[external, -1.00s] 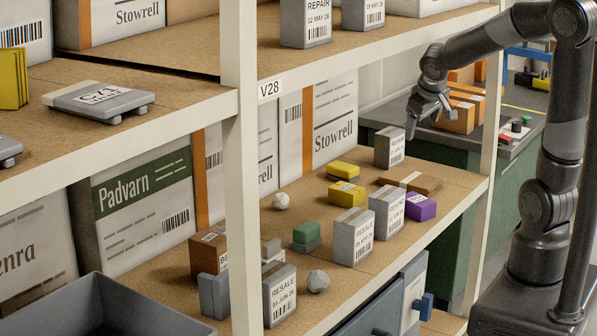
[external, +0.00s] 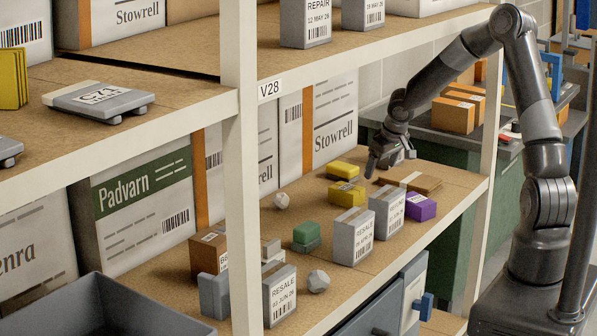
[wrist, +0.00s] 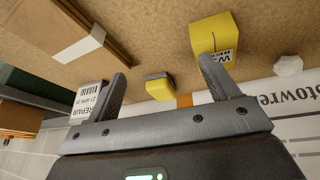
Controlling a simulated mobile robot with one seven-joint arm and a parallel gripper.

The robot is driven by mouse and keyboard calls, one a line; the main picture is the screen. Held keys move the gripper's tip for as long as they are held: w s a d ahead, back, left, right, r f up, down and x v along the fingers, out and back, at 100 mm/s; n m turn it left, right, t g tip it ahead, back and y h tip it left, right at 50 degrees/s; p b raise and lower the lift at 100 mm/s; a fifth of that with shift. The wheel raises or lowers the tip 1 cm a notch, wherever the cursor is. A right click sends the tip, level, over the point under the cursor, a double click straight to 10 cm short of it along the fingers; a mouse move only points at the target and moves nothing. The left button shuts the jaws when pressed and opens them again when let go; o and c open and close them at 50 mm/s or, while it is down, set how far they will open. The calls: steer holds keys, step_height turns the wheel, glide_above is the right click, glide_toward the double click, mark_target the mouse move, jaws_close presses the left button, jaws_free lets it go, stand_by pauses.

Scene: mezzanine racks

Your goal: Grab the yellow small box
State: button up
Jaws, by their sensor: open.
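Two yellow items stand on the middle shelf. One is a yellow box with a label (external: 346,194), which also shows in the wrist view (wrist: 212,38), beyond the right finger. The other is a plainer yellow item (external: 342,169) behind it; it looks smaller in the wrist view (wrist: 160,88), between the finger lines. I cannot tell which one the task names. My gripper (external: 378,168) is just above the shelf, to the right of both. Its fingers (wrist: 163,70) are apart, with nothing held between them.
A flat brown box (external: 418,184) lies right of the gripper. A grey REPAIR box (wrist: 90,98) is close by the left finger. Grey boxes (external: 354,238) and a purple box (external: 420,207) stand in front. The rack post (external: 489,160) is to the right.

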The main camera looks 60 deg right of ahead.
mark_target(347, 187)
steer(key=shift+n+y, duration=0.8)
steer(key=shift+y, duration=0.1)
steer(key=w+a+f, duration=0.1)
steer(key=w+a, duration=0.1)
steer(key=w+a+f, duration=0.1)
steer(key=a, duration=0.1)
steer(key=w+a, duration=0.2)
steer(key=shift+w+f, duration=0.35)
steer(key=shift+f, duration=0.05)
steer(key=shift+x, duration=2.4)
steer(key=shift+c, duration=0.3)
steer(key=c, duration=1)
steer(key=shift+c, duration=0.2)
steer(key=shift+r, duration=0.1)
